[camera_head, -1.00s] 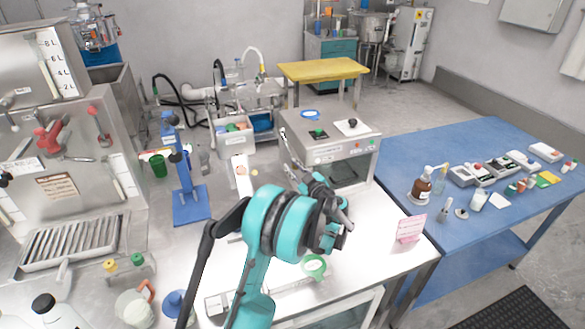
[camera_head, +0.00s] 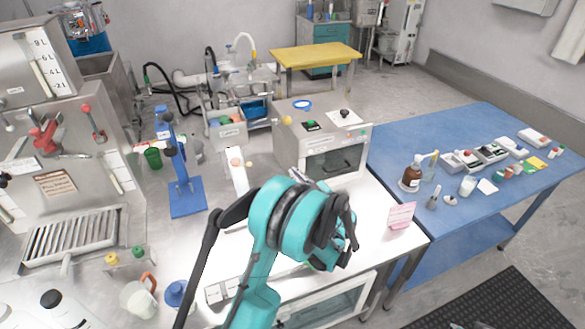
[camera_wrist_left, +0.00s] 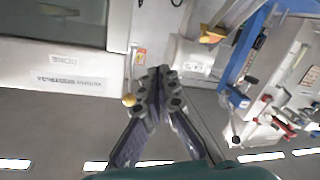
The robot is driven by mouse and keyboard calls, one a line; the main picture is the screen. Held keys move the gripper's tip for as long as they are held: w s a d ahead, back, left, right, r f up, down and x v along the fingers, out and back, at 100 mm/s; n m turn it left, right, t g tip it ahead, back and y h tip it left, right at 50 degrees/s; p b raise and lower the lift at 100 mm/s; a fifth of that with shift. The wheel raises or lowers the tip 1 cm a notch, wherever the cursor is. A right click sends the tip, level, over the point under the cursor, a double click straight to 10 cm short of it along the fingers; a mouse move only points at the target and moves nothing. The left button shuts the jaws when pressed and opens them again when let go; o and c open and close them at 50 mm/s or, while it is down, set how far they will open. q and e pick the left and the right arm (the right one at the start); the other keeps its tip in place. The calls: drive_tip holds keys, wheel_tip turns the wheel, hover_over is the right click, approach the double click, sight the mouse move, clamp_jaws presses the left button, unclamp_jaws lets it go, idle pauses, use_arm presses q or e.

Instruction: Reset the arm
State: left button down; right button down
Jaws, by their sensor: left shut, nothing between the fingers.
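My left arm, teal and black, reaches in from the bottom of the head view. Its left gripper (camera_head: 346,238) is above the white worktop, in front of the grey box machine (camera_head: 318,135), and is partly hidden by the arm's own wrist. In the left wrist view the dark fingers (camera_wrist_left: 157,76) are together, with nothing visible between them. The fingers show apart from the machines around them. My right gripper is in neither view.
A blue stand (camera_head: 187,195) and a white device (camera_head: 237,172) stand left of my arm. A jug (camera_head: 138,300) is at the front left. A pink sign (camera_head: 401,215) stands near the worktop's right edge. A blue table (camera_head: 440,215) with bottles is at the right.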

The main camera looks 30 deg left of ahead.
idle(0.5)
use_arm(q)
drive_tip(key=s+d+r+m+g+h, duration=0.1)
drive_tip(key=s+d+r+m+h, duration=0.1)
drive_tip(key=s+m+h, duration=0.3)
drive_tip(key=s+d+r+m+g+h, duration=0.1)
drive_tip(key=s+r+m+h, duration=0.15)
drive_tip(key=s, duration=0.45)
drive_tip(key=s+d+f+m+h, duration=0.3)
drive_tip(key=s+d+m+h, duration=0.4)
drive_tip(key=s+d, duration=0.6)
drive_tip(key=s+m, duration=0.2)
drive_tip(key=s, duration=0.2)
drive_tip(key=shift+s, duration=0.1)
